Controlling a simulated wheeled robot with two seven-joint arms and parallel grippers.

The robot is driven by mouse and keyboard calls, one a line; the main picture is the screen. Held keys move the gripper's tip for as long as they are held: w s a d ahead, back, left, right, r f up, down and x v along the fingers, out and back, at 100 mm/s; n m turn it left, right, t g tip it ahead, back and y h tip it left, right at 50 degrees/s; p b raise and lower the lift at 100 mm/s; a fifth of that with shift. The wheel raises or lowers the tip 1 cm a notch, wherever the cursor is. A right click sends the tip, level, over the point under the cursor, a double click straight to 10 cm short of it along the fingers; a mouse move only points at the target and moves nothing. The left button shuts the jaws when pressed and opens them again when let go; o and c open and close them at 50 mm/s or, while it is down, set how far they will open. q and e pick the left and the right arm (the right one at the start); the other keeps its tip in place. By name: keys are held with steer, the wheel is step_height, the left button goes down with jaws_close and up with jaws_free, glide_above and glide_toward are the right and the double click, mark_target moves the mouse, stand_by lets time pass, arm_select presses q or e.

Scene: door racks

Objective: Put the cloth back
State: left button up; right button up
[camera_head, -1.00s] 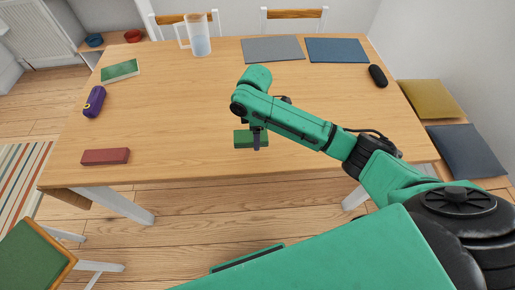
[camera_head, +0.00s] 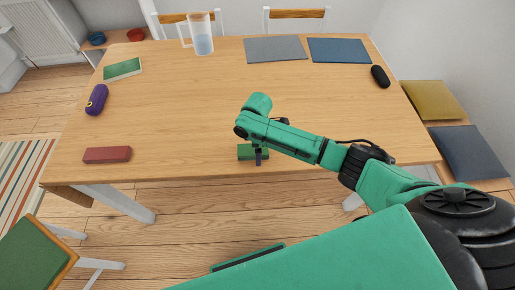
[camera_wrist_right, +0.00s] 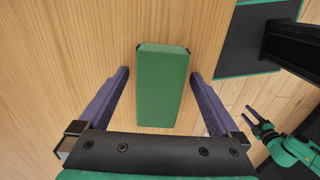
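A green block-shaped thing (camera_head: 246,151), possibly the folded cloth, lies near the table's front edge; its make cannot be told. In the right wrist view the green block (camera_wrist_right: 162,88) lies lengthwise between the fingers of my right gripper (camera_wrist_right: 160,74). The fingers are apart, with a clear gap on the block's left and a narrow one on its right. In the head view my right gripper (camera_head: 258,157) points down at the block and partly hides it. My left gripper (camera_wrist_right: 250,112) shows small in the right wrist view, low beside the table, with its fingers spread.
A red block (camera_head: 107,155), a purple case (camera_head: 97,100) and a green book (camera_head: 122,69) lie on the table's left. A pitcher (camera_head: 202,35), a grey mat (camera_head: 275,49) and a blue mat (camera_head: 339,50) are at the back, a black case (camera_head: 380,76) at right. The table's middle is clear.

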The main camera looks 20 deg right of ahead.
steer(key=shift+r, duration=0.1)
step_height(320, 180, up, 12)
stand_by(0.4)
steer(key=shift+r, duration=0.1)
